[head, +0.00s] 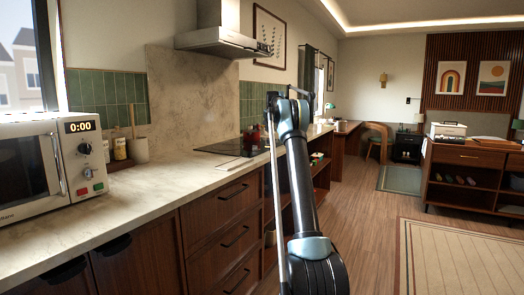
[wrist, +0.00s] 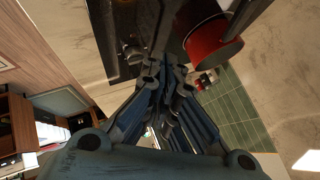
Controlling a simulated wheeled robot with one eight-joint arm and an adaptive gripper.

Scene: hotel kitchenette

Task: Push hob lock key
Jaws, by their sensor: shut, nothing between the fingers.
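The black glass hob (head: 226,149) is set into the pale stone counter, partly hidden behind my arm in the head view. In the wrist view a dark surface that looks like the hob (wrist: 118,45) lies beyond my fingers, to the upper left. The hob lock key cannot be made out in either view. My gripper (wrist: 166,80) is shut and empty, its fingers pointing toward the dark surface. I cannot tell whether the tips touch it. In the head view the gripper is not clearly visible behind the arm.
A red pot (wrist: 213,42) is close to the right of my fingertips in the wrist view. A range hood (head: 222,42) hangs above the hob. A microwave (head: 50,165) stands at the left end of the counter.

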